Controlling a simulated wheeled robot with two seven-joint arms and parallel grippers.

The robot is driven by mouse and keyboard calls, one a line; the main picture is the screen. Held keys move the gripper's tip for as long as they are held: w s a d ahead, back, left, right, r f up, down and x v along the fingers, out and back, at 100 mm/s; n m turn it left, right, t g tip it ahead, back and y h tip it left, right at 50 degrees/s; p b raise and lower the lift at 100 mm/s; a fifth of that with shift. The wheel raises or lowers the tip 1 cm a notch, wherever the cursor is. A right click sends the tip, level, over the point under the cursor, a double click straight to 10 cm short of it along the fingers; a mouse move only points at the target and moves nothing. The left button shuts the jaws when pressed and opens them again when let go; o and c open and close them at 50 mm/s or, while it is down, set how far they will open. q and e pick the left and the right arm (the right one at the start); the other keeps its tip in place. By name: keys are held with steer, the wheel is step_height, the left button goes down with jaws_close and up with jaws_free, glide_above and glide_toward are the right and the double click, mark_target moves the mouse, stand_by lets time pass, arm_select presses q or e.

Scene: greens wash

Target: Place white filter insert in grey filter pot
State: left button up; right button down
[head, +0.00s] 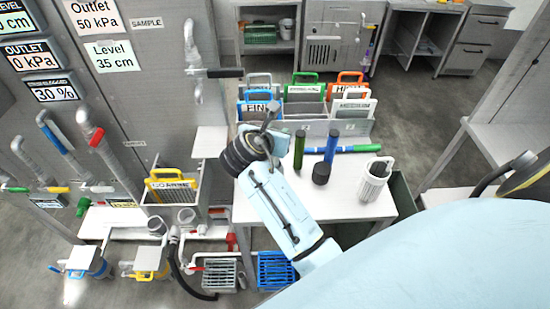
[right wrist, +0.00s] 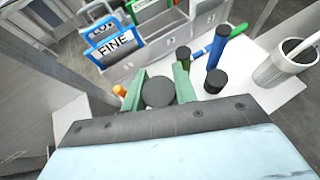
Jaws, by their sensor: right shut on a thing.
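A white slotted basket with a loop handle (head: 375,182), which looks like the white filter insert, stands upright at the right end of the white table. It also shows in the right wrist view (right wrist: 282,66) at the right edge. My right gripper (head: 277,143) is over the left part of the table, well left of the basket. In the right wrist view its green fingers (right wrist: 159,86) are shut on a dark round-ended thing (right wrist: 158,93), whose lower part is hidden. A small grey round pot (head: 186,216) at the lower left may be the filter pot. My left gripper is not in view.
A green cylinder (head: 300,147), a blue cylinder (head: 331,146) and a short black one (head: 321,174) stand on the table (head: 345,206). A rack of coloured-handled screens (head: 300,90) stands behind. Pipes and valves (head: 60,160) fill the left. The table's front is clear.

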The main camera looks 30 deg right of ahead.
step_height(320, 180, down, 9)
steer(key=shift+b, duration=0.5)
steer(key=shift+f, duration=0.1)
steer(key=c, duration=1.1)
jaws_free()
steer(key=shift+a+r, duration=0.15)
steer(key=shift+r, duration=0.05)
steer(key=v, duration=1.1)
steer(key=shift+s+a+r+p, duration=0.15)
steer(key=shift+s+a+p, duration=0.1)
steer(key=shift+a+p, duration=0.05)
